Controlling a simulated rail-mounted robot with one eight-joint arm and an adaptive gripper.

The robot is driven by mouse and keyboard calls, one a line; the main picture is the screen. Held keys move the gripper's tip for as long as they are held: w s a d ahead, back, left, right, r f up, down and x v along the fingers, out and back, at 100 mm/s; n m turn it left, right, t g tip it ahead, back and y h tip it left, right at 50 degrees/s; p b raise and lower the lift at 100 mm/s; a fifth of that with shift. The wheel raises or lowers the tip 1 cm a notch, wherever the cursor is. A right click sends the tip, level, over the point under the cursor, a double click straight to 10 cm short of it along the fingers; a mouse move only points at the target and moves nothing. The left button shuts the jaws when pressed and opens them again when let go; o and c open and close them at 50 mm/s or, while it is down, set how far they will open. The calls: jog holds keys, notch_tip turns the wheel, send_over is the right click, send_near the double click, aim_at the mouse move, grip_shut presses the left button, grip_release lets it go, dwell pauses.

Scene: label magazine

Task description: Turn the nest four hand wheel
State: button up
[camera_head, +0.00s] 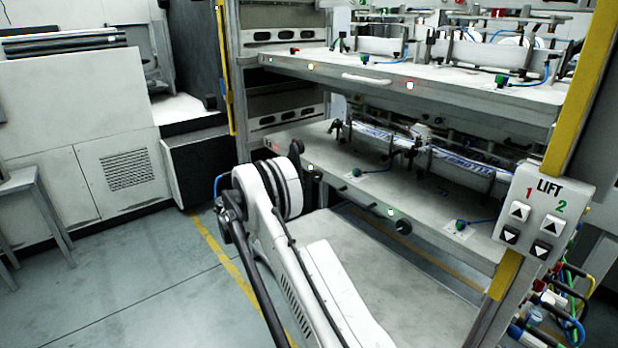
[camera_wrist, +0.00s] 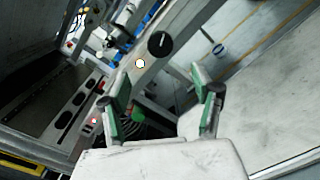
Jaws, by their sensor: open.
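A round black hand wheel (camera_wrist: 159,44) with a pale mark on its face sits on a grey front rail at the top of the wrist view. In the head view, a dark wheel (camera_head: 404,226) sits on the lower shelf's front edge. I cannot read a nest number on either, nor tell whether they are the same wheel. My gripper (camera_wrist: 162,88) shows two green-and-grey fingers spread wide with nothing between them. The wheel appears beyond the fingertips, apart from them. In the head view my arm hides the gripper.
The lower shelf (camera_head: 347,197) carries clamps, tubes and several lamps. The upper shelf (camera_head: 480,88) overhangs it. A yellow-striped post with a LIFT panel (camera_head: 537,213) stands at right. A lit pale lamp (camera_wrist: 140,63) is close beside the wheel.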

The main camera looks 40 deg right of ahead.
aim_at(315, 177)
jog(key=d+b, duration=0.2)
jog(key=d, duration=1.1)
jog(key=shift+s+d, duration=0.15)
jog(key=shift+d, duration=0.2)
jog(key=c, duration=1.2)
jog(key=shift+b, duration=0.3)
jog(key=shift+m, duration=0.4)
